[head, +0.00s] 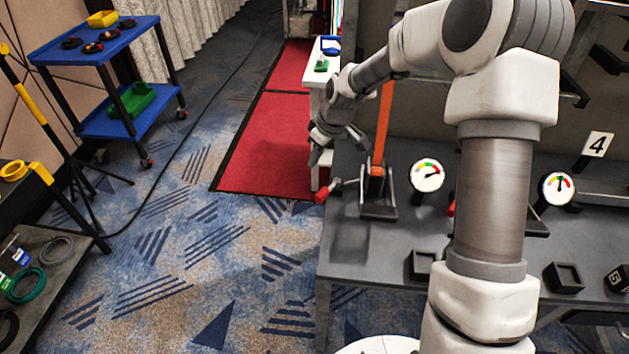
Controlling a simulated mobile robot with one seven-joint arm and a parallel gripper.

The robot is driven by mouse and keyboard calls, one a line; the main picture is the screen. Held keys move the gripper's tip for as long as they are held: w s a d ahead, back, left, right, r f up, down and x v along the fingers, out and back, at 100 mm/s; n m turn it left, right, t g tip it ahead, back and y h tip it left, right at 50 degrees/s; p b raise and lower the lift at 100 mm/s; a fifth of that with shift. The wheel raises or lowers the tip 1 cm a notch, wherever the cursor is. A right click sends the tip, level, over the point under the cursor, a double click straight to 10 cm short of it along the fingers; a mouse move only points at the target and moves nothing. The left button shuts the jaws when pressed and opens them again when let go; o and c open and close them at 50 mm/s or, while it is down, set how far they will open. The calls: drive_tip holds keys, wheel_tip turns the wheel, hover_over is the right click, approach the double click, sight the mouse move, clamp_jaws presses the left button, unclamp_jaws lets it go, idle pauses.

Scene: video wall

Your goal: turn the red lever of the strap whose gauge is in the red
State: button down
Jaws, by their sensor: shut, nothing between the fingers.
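An orange strap (382,125) runs up from a grey ratchet base (378,205) at the left end of the grey bench. Its red lever (327,191) sticks out to the left. The round gauge (428,175) beside it has its needle pointing right, towards the red end of its arc. A second gauge (557,187), further right, has its needle pointing about straight up. A bit of a second red lever (451,208) shows beside my arm, which hides the rest. My gripper (315,158) is shut and empty, pointing down above and slightly left of the first red lever, apart from it.
A white table (315,95) stands behind my gripper. A blue cart (95,40) stands far left.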

sight(329, 189)
idle(0.3)
drive_tip(key=b+x, duration=0.1)
drive_tip(key=x, duration=0.9)
drive_tip(key=shift+s+d, duration=1.35)
drive_tip(key=shift+d, duration=0.1)
